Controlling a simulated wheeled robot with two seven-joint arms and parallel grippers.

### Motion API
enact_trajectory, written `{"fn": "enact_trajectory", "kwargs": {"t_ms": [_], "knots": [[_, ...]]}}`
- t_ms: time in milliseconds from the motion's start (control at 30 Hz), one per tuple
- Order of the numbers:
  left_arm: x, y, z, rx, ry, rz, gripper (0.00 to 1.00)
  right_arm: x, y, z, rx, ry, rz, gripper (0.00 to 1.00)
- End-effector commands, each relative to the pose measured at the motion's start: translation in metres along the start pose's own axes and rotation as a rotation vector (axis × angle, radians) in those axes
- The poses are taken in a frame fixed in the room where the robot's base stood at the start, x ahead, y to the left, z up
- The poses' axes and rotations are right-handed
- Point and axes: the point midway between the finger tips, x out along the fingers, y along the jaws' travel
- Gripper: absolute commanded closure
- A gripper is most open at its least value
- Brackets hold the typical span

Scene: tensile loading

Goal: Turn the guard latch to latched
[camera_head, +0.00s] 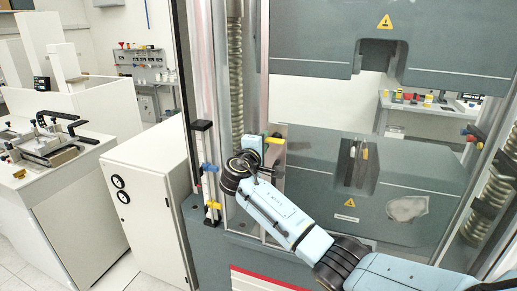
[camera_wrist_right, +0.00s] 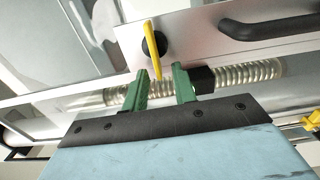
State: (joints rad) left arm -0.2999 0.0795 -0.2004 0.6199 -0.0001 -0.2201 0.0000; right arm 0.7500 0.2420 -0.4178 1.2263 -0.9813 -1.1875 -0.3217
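The guard latch has a yellow lever (camera_wrist_right: 154,52) on a round black hub (camera_wrist_right: 160,44), mounted on a pale metal guard panel (camera_wrist_right: 202,40). In the head view the yellow lever (camera_head: 275,140) is small and close to my right gripper (camera_head: 268,155), partly hidden by the wrist. In the right wrist view my right gripper (camera_wrist_right: 161,70) has its two green fingers apart. The lever's free end lies between the fingertips in the picture, with space on both sides; I cannot tell the depth exactly. My left gripper is not in view.
A black bar handle (camera_wrist_right: 268,25) is on the panel beside the latch. A ribbed screw column (camera_head: 235,70) stands behind. The grey testing machine (camera_head: 330,40) surrounds the arm. A white cabinet (camera_head: 150,200) and a bench (camera_head: 60,190) are at left.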

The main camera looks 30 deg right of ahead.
Motion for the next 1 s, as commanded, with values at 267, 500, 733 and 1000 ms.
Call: {"fn": "enact_trajectory", "kwargs": {"t_ms": [267,500,733,1000], "knots": [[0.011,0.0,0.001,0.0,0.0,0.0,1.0,-0.041,-0.003,-0.001,0.003,0.004,-0.001,0.73],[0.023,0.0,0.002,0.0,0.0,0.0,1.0,-0.094,-0.003,-0.001,0.003,0.005,-0.002,0.73],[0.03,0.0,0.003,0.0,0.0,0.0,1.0,-0.125,-0.002,0.0,0.001,0.002,-0.001,0.73],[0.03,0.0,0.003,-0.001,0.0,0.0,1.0,-0.132,0.0,0.0,0.0,0.001,0.0,0.73]]}}
